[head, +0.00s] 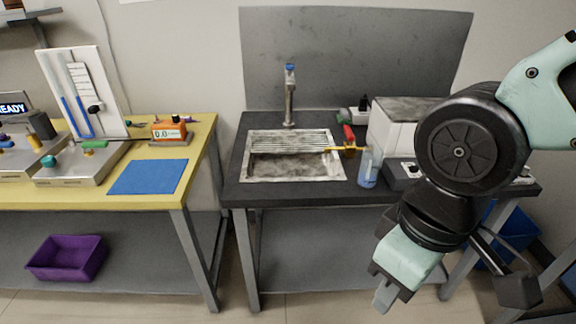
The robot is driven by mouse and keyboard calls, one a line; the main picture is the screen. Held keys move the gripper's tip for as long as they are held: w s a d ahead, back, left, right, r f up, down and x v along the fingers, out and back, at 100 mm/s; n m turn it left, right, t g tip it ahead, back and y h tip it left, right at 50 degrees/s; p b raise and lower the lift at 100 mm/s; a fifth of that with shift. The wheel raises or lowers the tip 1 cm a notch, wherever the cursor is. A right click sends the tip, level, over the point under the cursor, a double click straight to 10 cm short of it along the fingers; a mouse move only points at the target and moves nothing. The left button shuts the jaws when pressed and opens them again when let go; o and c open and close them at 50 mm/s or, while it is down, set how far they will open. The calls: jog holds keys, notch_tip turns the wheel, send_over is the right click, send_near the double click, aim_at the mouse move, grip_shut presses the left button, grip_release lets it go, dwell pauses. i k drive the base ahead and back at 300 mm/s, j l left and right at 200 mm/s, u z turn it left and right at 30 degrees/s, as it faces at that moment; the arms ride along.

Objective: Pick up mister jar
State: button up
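A clear jar with pale blue liquid (368,168), which looks like the mister jar, stands upright near the front edge of the dark counter (290,196), just right of the sink. Its top is hard to make out. My gripper (384,300) hangs at the lower right, in front of the counter and lower in the picture than the jar. It points downward and is apart from the jar. Only one pale fingertip shows clearly, so its opening is hidden.
A sink (295,170) with a grate and a tap (290,95) lies left of the jar. A red-and-yellow tool (349,140) and a white box-shaped device (392,125) stand close behind it. A grey device (405,172) sits to its right. A yellow table (205,150) stands left.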

aim_at(372, 156)
jog(key=i+j, duration=0.15)
jog(key=j, duration=0.25)
jog(key=i+j, duration=0.1)
jog(key=j, duration=0.35)
jog(key=i+j+z, duration=0.1)
jog(key=j, duration=0.3)
jog(key=i+j, duration=0.15)
jog(key=j, duration=0.25)
jog(key=i+j, duration=0.15)
jog(key=j, duration=0.3)
